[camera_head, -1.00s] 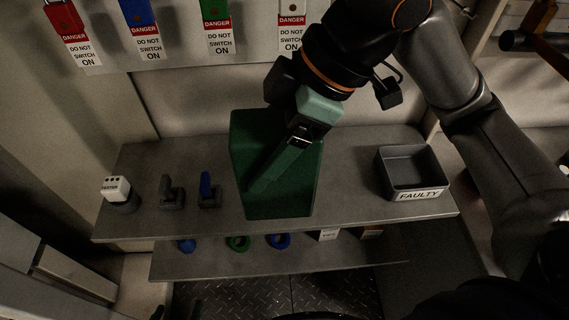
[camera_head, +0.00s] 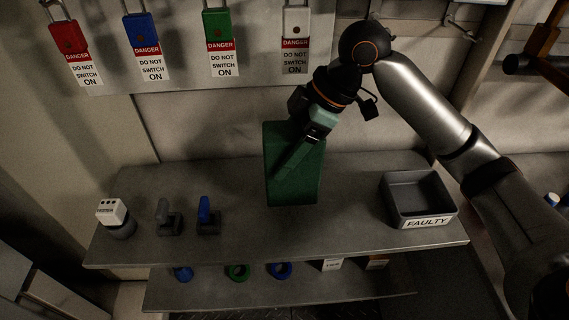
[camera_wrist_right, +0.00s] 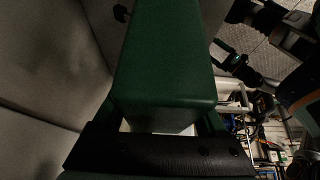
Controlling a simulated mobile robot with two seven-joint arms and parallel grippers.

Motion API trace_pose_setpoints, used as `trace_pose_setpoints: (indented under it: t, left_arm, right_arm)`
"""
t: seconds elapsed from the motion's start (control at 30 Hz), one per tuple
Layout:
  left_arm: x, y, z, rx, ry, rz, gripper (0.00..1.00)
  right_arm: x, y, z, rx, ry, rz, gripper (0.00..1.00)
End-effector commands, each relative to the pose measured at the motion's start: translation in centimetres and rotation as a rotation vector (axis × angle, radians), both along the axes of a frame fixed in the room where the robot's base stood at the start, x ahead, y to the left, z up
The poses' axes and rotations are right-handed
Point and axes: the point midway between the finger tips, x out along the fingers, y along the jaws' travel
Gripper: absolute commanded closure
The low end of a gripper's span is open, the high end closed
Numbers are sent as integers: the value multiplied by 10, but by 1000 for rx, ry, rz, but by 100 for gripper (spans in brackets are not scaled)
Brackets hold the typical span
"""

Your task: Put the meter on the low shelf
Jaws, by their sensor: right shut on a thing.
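A tall dark green box (camera_head: 308,185) is in my right gripper (camera_head: 294,157); it has the bulk of a meter, but no dial or label faces the head view. The box stands upright over the upper shelf, toward its back; I cannot tell whether its bottom touches. In the right wrist view the green box (camera_wrist_right: 168,50) fills the space between the fingers of my right gripper (camera_wrist_right: 160,122). The low shelf (camera_head: 215,295) runs under the upper shelf, mostly hidden by it. My left gripper is not in view.
The upper shelf (camera_head: 255,237) holds a white-topped tester (camera_head: 112,212), a grey part (camera_head: 166,215), a blue-handled part (camera_head: 206,214) and a FAULTY bin (camera_head: 416,198). Tagged padlocks (camera_head: 220,40) hang behind.

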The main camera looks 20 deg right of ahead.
Motion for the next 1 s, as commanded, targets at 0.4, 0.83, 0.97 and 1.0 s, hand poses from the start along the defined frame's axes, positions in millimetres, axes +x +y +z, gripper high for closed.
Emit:
trace_pose_setpoints:
  t: [0.4, 0.83, 0.97, 1.0]
  left_arm:
    - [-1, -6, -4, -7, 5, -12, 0]
    - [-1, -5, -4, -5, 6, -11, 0]
    - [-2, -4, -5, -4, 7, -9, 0]
    - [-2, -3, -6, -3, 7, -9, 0]
  right_arm:
    - [4, -3, -35, 0, -2, -1, 100]
    - [3, -3, -39, -1, 2, -1, 2]
    - [3, -3, -39, -1, 1, -2, 0]
    - [3, -3, -39, -1, 1, -2, 0]
